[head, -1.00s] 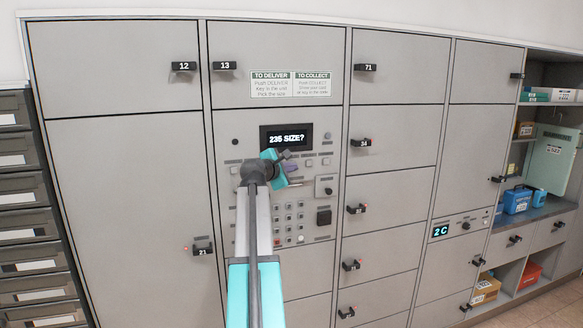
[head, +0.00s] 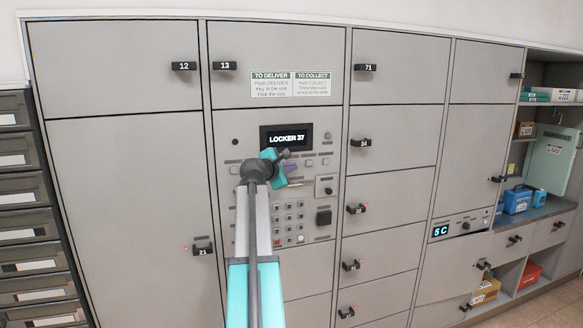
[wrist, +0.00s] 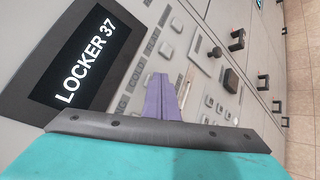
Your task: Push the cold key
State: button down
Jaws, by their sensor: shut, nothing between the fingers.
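The keypad panel (head: 250,215) is on the grey locker wall, and its dark display (head: 286,138) reads "LOCKER 37". The display is large in the wrist view (wrist: 84,62). My gripper (head: 284,154) is just below the display, over the row of small keys. In the wrist view its purple fingers (wrist: 162,96) are together and empty, pointing at the panel. Small grey keys (wrist: 167,50) with tiny labels show beyond the fingertips. I cannot tell whether the fingertips touch a key.
A number pad (head: 289,218) sits lower on the panel, with a dark square unit (head: 323,217) to its right. A small display (head: 440,231) on the right reads "5 C". The locker door (head: 450,265) below it looks slightly ajar. Open shelves (head: 550,130) stand at far right.

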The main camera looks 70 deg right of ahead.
jog(key=shift+s+a, duration=0.1)
jog(key=shift+a, duration=0.05)
jog(key=shift+s+a+p, duration=0.4)
jog(key=shift+a, duration=0.05)
jog(key=shift+s+a, duration=0.1)
dwell(0.5)
jog(key=s+a+p, duration=0.1)
jog(key=a, duration=0.1)
jog(key=s+a, duration=0.1)
jog(key=s, duration=0.1)
jog(key=shift+a+p, duration=0.35)
jog(key=shift+p, duration=0.05)
dwell(0.7)
